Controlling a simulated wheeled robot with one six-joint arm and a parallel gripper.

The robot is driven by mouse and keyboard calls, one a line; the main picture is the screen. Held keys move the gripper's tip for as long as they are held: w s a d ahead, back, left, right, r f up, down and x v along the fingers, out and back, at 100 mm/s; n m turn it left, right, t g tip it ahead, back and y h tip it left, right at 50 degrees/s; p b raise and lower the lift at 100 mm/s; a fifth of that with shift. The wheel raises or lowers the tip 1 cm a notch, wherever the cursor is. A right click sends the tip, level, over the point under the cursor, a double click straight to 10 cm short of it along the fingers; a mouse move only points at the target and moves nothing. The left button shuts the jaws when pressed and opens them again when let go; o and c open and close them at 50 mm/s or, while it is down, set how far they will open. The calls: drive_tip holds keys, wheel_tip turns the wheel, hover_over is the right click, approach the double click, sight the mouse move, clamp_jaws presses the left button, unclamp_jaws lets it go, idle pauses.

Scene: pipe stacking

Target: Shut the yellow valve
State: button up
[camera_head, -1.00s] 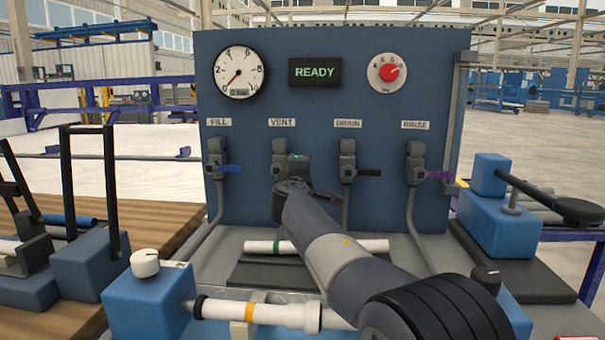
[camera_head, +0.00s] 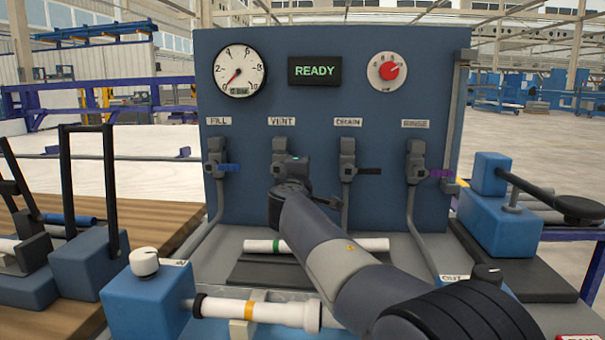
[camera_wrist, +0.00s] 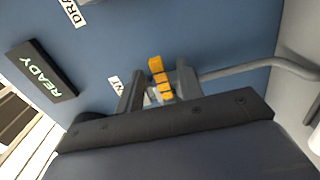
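The yellow valve handle (camera_wrist: 160,78) shows in the wrist view, under the partly hidden VENT label. In the head view the VENT valve (camera_head: 280,147) shows only its upper body; its handle is hidden behind my gripper. My gripper (camera_wrist: 157,88) is at the handle, with one finger on each side of it. A narrow gap shows on the left of the handle, so the fingers look open around it. Contact on the right side cannot be told.
Blue-handled FILL (camera_head: 215,160), black-handled DRAIN (camera_head: 348,160) and purple-handled RINSE (camera_head: 416,162) valves flank it on the blue panel (camera_head: 310,110). The display (camera_head: 315,71) reads READY. A white pipe (camera_head: 265,246) lies below, and another (camera_head: 255,311) lies in front.

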drive_tip(key=s, duration=0.8)
drive_tip(key=shift+a+b, duration=0.15)
drive_tip(key=shift+b, duration=0.15)
drive_tip(key=w+p, duration=0.1)
drive_tip(key=w, duration=1)
drive_tip(key=shift+d+p, duration=0.2)
drive_tip(key=shift+p, duration=0.15)
drive_tip(key=shift+s+r, duration=0.1)
drive_tip(key=shift+s, duration=0.05)
drive_tip(key=shift+s, duration=0.1)
